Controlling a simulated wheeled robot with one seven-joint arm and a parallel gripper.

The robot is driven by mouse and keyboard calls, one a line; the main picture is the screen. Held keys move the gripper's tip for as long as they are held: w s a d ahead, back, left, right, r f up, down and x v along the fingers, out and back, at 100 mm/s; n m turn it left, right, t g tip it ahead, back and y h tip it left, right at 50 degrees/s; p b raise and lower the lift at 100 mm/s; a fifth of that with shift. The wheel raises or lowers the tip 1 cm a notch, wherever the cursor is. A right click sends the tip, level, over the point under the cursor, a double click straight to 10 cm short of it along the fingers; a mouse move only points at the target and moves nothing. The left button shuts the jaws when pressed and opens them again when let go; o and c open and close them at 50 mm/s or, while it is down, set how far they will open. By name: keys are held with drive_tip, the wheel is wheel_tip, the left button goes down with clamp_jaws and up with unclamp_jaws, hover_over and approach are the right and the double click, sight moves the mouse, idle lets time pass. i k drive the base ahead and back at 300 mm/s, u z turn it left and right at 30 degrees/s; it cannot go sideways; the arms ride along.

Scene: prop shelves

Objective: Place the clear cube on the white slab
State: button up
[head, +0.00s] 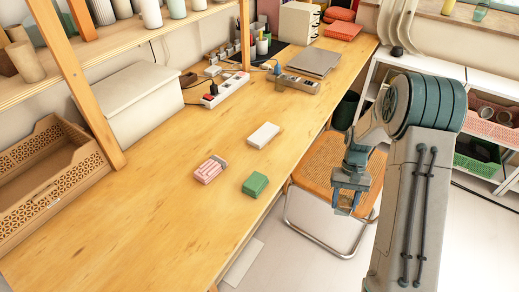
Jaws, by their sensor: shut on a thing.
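The white slab (263,135) lies flat on the wooden table, near its middle, with its top bare. My gripper (347,205) points down past the table's right edge, in front of the cane chair. It is to the right of the slab and apart from it. Its jaws are shut on a small see-through thing, which I take for the clear cube. The cube's outline is hard to make out between the fingers. No other clear cube shows on the table.
A pink pack (210,169) and a green block (255,184) lie near the slab on the table (150,215). A power strip (226,90) and a grey flat stack (313,62) lie farther back. The cane chair (325,172) stands below my gripper.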

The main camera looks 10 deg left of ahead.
sight(264, 133)
drive_tip(key=k, duration=0.5)
drive_tip(key=z, duration=1.3)
drive_tip(key=i, duration=0.95)
drive_tip(key=u, duration=2.35)
